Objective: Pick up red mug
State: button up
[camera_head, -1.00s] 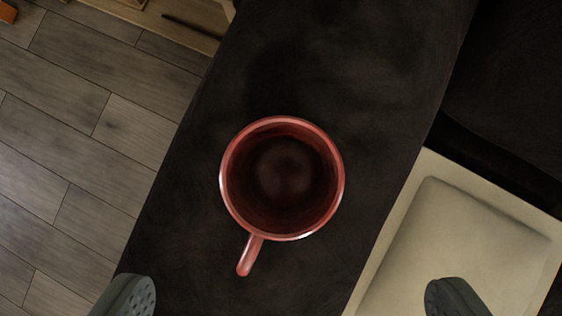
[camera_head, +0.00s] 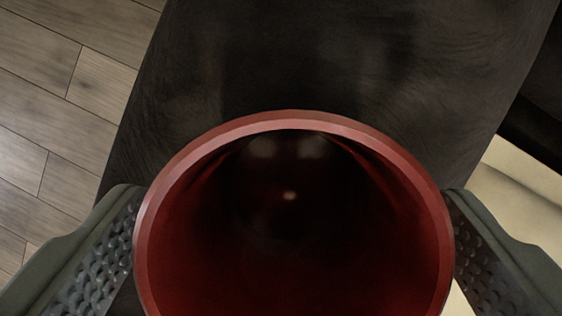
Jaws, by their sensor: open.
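The red mug (camera_head: 292,121) stands upright on a dark surface (camera_head: 330,60), seen from above into its dark, empty-looking inside. It fills the lower middle of the view, and its lower edge runs out of the frame. Its handle is out of view. My gripper (camera_head: 293,235) is open, with one textured finger on the left of the mug and one on the right. Both fingers are close beside the rim. I cannot tell whether either touches the mug.
The dark surface is clear beyond the mug. A grey wooden plank floor (camera_head: 50,120) lies lower down at the left. A cream cushioned piece (camera_head: 525,185) shows at the right, behind the right finger.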

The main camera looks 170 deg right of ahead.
jog(key=shift+w+f, duration=0.25)
jog(key=shift+f, duration=0.4)
jog(key=c, duration=1.3)
jog(key=shift+r, duration=0.15)
